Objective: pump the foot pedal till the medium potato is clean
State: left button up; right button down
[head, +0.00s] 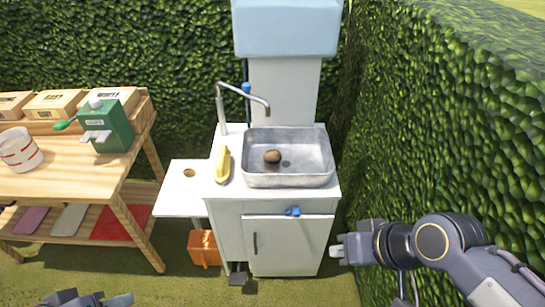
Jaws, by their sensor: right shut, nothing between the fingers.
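A brown potato (272,156) lies in the metal sink basin (318,180), below the curved tap (245,92). No water stream shows from the tap. A dark foot pedal (238,279) sits low at the front left foot of the white sink cabinet (285,250). My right gripper (338,251) is shut and empty, just right of the cabinet's lower front, apart from the pedal. My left gripper (95,300) shows only in part at the bottom left edge, and its fingers are not clear.
A yellow object (222,165) lies beside the basin. An orange container (203,248) is left of the cabinet. Hedges close the back and right; grass in front is clear.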

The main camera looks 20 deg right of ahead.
pick_arm(q)
grip_shut()
dwell(1.6)
